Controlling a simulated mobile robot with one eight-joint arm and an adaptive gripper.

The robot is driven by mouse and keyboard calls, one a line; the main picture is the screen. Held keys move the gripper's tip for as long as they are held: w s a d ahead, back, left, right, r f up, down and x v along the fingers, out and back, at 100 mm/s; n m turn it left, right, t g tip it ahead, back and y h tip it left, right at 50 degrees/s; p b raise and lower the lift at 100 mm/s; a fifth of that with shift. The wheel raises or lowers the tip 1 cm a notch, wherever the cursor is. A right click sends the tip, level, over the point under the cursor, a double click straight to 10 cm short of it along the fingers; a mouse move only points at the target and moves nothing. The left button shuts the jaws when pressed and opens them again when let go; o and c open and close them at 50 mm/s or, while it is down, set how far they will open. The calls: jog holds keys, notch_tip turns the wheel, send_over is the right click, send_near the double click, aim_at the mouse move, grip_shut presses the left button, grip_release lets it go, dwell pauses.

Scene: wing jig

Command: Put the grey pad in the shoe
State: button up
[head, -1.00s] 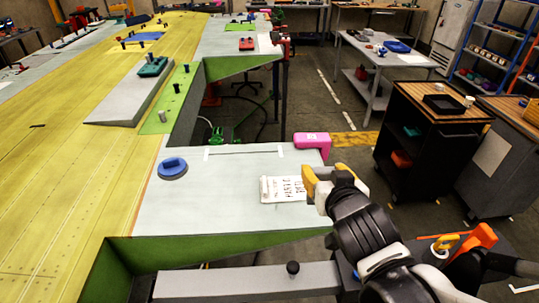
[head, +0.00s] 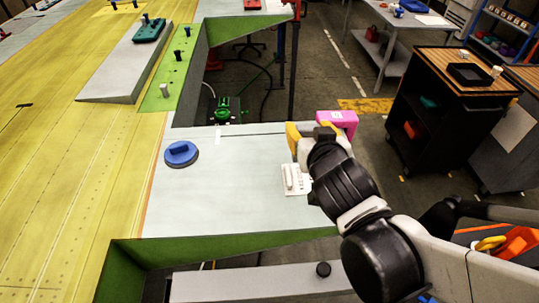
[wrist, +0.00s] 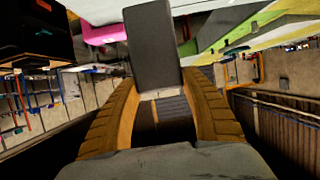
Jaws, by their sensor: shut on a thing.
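The grey pad (wrist: 153,45) is a dark grey flat block. In the wrist view it stands out between the two yellow-orange fingers of my gripper (wrist: 158,105), which is shut on it. In the head view my gripper (head: 314,133) is over the right edge of the pale panel, just left of and in front of a pink block (head: 345,119). The pink block also shows in the wrist view (wrist: 102,32), left of the pad. It may be the shoe; its opening cannot be made out. The pad appears apart from it.
A white label (head: 294,180) lies on the pale panel (head: 235,190), partly hidden by my arm. A blue round knob (head: 181,153) sits at the panel's left. A black cart (head: 437,110) stands to the right. A gap with floor lies behind the panel.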

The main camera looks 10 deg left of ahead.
jog(key=a+f+b, duration=0.4)
jog(key=a+f, duration=0.5)
jog(key=shift+s+f, duration=0.25)
jog(key=shift+f, duration=0.05)
jog(key=shift+a+b, duration=0.1)
jog(key=shift+b, duration=0.2)
jog(key=shift+f, duration=0.2)
jog(key=o, duration=1.2)
jog(key=shift+c, duration=0.2)
jog(key=shift+r, duration=0.1)
